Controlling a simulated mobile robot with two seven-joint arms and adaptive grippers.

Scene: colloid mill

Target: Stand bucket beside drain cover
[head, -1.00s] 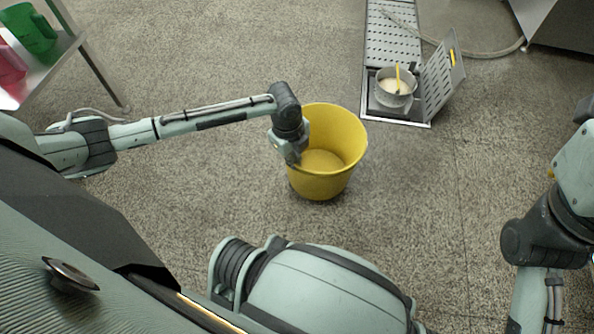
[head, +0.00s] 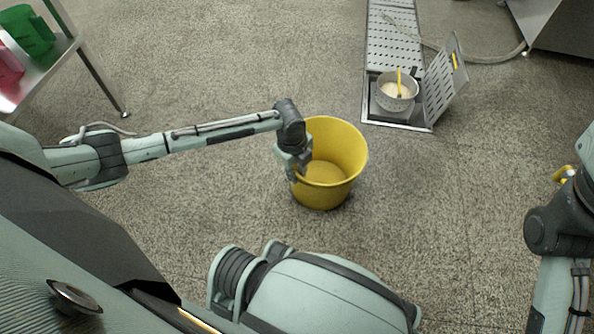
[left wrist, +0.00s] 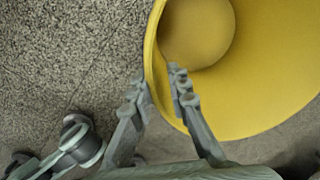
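The yellow bucket (head: 345,150) stands upright and looks empty, in the middle of the head view. My left gripper (head: 295,172) is at its left rim. In the left wrist view the fingers (left wrist: 158,82) straddle the rim of the bucket (left wrist: 255,90), one outside and one inside, and appear shut on its wall. Whether the bucket touches the floor is hard to tell. The perforated drain cover (head: 444,85) is tilted up at the right side of the drain, to the upper right of the bucket.
A metal pot (head: 397,101) with pale contents and a yellow-handled tool sits at the open drain end. The grated channel (head: 393,45) runs back from it. A hose (head: 480,60) lies behind. A shelf (head: 45,72) stands left. Floor between bucket and drain is clear.

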